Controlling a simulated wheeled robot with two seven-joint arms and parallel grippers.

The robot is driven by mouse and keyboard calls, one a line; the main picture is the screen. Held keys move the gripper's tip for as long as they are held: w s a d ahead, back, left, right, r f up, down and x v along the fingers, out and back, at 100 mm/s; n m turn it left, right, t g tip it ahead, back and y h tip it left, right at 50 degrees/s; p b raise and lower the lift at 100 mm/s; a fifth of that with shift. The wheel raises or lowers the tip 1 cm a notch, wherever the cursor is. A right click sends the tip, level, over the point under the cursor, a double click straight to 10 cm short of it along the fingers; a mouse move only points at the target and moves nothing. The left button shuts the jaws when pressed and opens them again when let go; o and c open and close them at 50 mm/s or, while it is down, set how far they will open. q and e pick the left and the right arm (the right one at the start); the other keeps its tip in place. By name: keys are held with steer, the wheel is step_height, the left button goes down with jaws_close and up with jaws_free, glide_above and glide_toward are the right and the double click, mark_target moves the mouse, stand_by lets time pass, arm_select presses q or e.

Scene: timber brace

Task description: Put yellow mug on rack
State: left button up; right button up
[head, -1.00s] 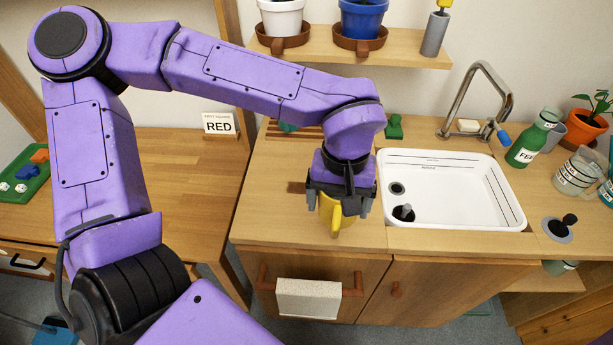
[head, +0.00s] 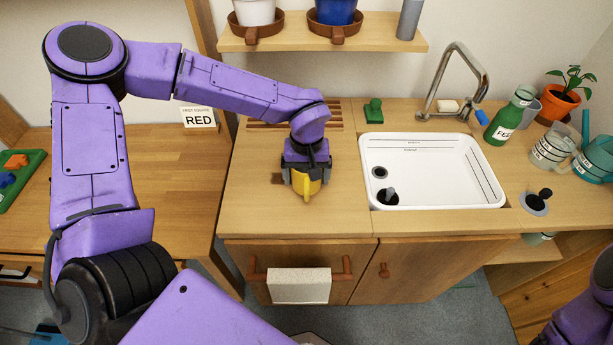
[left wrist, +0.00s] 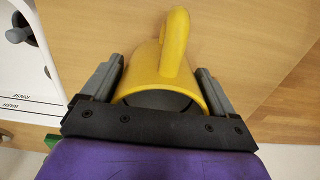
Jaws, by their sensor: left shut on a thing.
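The yellow mug (head: 308,186) is in my left gripper (head: 305,178), over the wooden counter left of the sink. The gripper is shut on it. In the left wrist view the mug (left wrist: 160,75) sits between both grey fingers (left wrist: 158,85), its handle pointing up in the picture, away from the wrist. I cannot tell whether the mug touches the counter. A slatted wooden rack (head: 333,108) lies at the back of the counter, behind my left arm, which hides part of it. My right gripper is not in view; only part of my right arm shows at the lower right.
The white sink (head: 435,142) and its faucet (head: 455,75) are to the right. A green object (head: 373,110) stands right of the rack. A shelf (head: 330,42) with pots hangs above. A brown patch (head: 278,179) lies left of the mug.

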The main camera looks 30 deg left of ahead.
arm_select(q)
steer(key=shift+w+f, duration=0.15)
steer(key=shift+f, duration=0.4)
steer(key=shift+f, duration=0.1)
steer(key=o, duration=1)
